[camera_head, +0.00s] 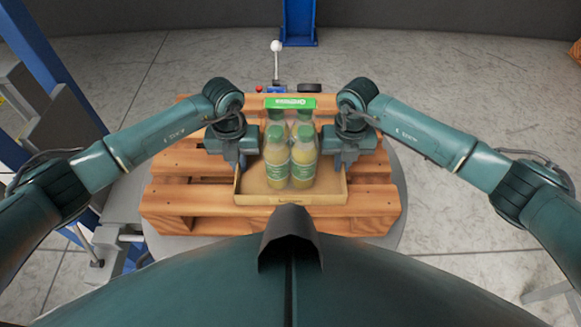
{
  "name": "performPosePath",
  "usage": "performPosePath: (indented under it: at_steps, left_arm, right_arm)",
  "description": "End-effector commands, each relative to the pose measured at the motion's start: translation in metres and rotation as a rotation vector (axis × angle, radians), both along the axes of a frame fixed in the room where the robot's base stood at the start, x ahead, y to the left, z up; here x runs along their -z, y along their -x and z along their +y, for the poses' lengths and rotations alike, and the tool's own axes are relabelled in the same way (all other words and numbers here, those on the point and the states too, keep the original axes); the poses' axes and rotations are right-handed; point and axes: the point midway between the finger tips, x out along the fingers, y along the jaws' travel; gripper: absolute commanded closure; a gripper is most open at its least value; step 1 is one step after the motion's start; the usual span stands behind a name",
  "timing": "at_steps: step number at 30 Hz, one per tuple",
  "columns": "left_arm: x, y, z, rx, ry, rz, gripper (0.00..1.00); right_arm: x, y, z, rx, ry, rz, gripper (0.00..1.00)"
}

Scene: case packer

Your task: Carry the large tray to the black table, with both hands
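The large tray (291,198) is a shallow brown cardboard tray on a wooden pallet, in the middle of the head view. Several bottles with pale yellow-green contents and green caps (303,170) stand upright in it. A green-topped piece (290,103) shows at their back. My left gripper (239,168) points down at the tray's left side, and my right gripper (340,167) points down at its right side. Their fingertips are small and partly hidden, so I cannot tell whether they grip the side walls. No black table is in view.
The slatted wooden pallet (190,202) rests on a grey round base (404,200). A blue post (298,22) stands behind, and a white-knobbed lever (276,47) rises at the pallet's back edge. Blue and grey machine frames (55,70) stand at the left. Open floor (470,95) lies at the right.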

Motion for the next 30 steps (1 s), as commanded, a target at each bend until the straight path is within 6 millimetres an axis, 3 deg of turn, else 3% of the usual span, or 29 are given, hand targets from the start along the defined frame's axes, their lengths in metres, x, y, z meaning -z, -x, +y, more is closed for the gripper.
performPosePath:
  at_steps: [3,20,30]
  left_arm:
    - [0.000,0.000,0.000,0.000,0.000,0.000,1.00]
    - [-0.005,-0.001,0.000,0.000,0.002,-0.003,1.00]
    - [-0.029,-0.001,0.000,0.000,0.001,-0.003,1.00]
  right_arm:
    - [0.000,0.000,0.000,0.000,0.000,0.000,1.00]
    - [-0.005,-0.001,0.000,0.000,-0.002,-0.004,1.00]
    - [-0.029,-0.001,0.000,0.000,-0.002,-0.003,1.00]
